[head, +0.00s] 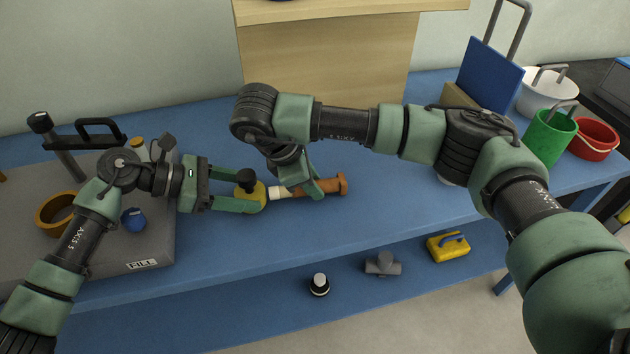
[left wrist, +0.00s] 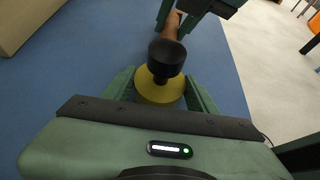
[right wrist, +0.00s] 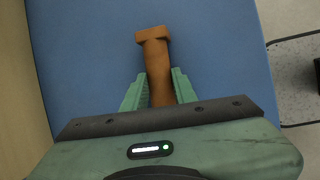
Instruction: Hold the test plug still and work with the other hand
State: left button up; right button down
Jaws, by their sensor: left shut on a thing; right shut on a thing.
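The test plug, a yellow round body with a black knob on top (head: 259,194), is between the fingers of my left gripper (head: 250,192), which is shut on it above the blue bench. In the left wrist view its black knob (left wrist: 167,57) stands over the yellow disc (left wrist: 160,90). My right gripper (head: 309,187) is shut on a brown-handled tool (head: 335,186) with a pale tip. The pale tip points left at the plug's side; I cannot tell whether it touches. In the right wrist view the brown handle (right wrist: 157,66) runs between the fingers, flared at its end.
A grey block marked FILL (head: 150,250) with an orange ring (head: 56,214) and a blue knob (head: 133,219) is at left. A green bucket (head: 548,138), red bucket (head: 593,140) and white bowl (head: 547,92) stand at right. A lower shelf holds small parts, including a yellow block (head: 447,249).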

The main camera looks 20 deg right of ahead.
jog(key=shift+a, duration=0.45)
dwell(0.7)
jog(key=shift+s, duration=0.1)
dwell(0.3)
dwell(0.7)
dwell(1.8)
jog(key=shift+s+d, duration=0.1)
jog(key=shift+d, duration=1.4)
jog(key=shift+r, duration=2.5)
